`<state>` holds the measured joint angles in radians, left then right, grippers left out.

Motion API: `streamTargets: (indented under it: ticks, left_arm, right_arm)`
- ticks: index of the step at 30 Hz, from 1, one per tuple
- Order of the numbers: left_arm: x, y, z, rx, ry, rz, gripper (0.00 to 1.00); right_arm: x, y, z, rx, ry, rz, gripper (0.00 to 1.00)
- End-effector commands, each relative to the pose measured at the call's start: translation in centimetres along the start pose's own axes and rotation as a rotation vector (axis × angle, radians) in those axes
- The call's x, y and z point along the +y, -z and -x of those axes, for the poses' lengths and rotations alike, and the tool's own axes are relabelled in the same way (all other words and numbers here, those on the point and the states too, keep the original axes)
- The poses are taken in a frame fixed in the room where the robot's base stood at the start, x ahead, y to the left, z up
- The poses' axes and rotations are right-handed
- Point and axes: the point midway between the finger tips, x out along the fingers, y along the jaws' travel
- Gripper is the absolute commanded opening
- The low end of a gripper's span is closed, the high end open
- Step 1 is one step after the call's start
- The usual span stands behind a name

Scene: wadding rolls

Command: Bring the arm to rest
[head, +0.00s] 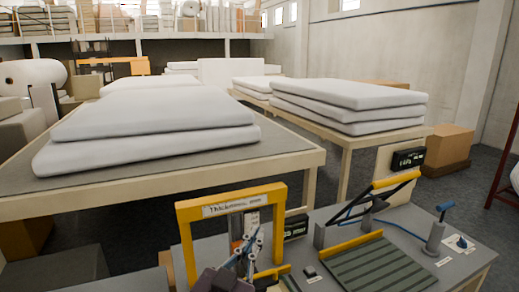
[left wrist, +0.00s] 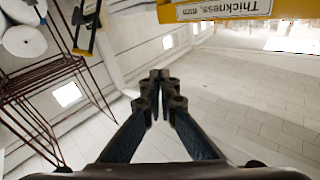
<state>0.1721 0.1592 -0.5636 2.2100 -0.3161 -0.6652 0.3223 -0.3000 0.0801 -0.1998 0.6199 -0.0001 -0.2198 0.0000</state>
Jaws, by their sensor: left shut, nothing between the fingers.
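My left gripper (head: 256,236) stands low in the middle of the head view, with its fingers pointing up at the yellow frame of the thickness gauge (head: 231,203). In the left wrist view the gripper (left wrist: 160,76) has its fingertips together, with nothing between them. The yellow frame with its "Thickness" label (left wrist: 218,10) crosses the top of that view, apart from the fingertips. My right gripper is not in view.
The grey bench (head: 463,262) carries a green ribbed board (head: 378,270), a yellow-handled lever (head: 395,180) and a blue-handled post (head: 436,235). Wadding sheets (head: 150,135) lie stacked on a large table (head: 290,165) behind; more sheets (head: 350,97) lie on another table. Cardboard boxes (head: 450,145) stand at right.

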Motion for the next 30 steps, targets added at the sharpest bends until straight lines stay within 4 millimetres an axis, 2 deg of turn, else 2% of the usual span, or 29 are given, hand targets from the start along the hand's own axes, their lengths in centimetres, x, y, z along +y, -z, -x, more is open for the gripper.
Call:
streamTargets:
  ticks: [1,3,5,6,8,9,12,15,18,24,25,30]
  left_arm:
    - [-1.2,-3.6,1.4,-0.105,0.033,0.026,0.0]
    - [-2.6,-8.2,3.7,-0.251,0.072,0.053,0.0]
    - [-3.5,-12.1,6.2,-0.376,0.099,0.074,0.0]
    - [-4.0,-14.5,8.0,-0.458,0.114,0.087,0.0]
    - [-4.6,-17.9,11.1,-0.58,0.13,0.106,0.0]
    - [-4.8,-20.0,13.3,-0.663,0.138,0.117,0.0]
    - [-4.9,-24.3,19.1,-0.852,0.147,0.141,0.0]
    - [-4.8,-27.2,24.4,-1.013,0.146,0.16,0.0]
    - [-4.3,-29.1,29.1,-1.148,0.136,0.177,0.0]
    - [-3.3,-30.9,37.7,-1.376,0.108,0.208,0.0]
    - [-3.2,-31.4,38.2,-1.395,0.103,0.209,0.0]
    - [-2.8,-36.3,37.2,-1.403,0.099,0.209,0.0]
  right_arm:
    - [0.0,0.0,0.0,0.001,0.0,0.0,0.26]
    - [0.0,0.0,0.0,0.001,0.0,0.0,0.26]
    - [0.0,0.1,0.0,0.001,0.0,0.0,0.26]
    - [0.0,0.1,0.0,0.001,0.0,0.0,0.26]
    - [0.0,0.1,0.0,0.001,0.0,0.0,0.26]
    - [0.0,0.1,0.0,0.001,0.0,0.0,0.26]
    - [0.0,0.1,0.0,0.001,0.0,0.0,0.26]
    - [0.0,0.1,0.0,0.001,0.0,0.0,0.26]
    - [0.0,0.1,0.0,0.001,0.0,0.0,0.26]
    - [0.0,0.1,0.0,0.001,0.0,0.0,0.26]
    - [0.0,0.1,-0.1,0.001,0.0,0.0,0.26]
    - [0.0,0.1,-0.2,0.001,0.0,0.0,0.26]
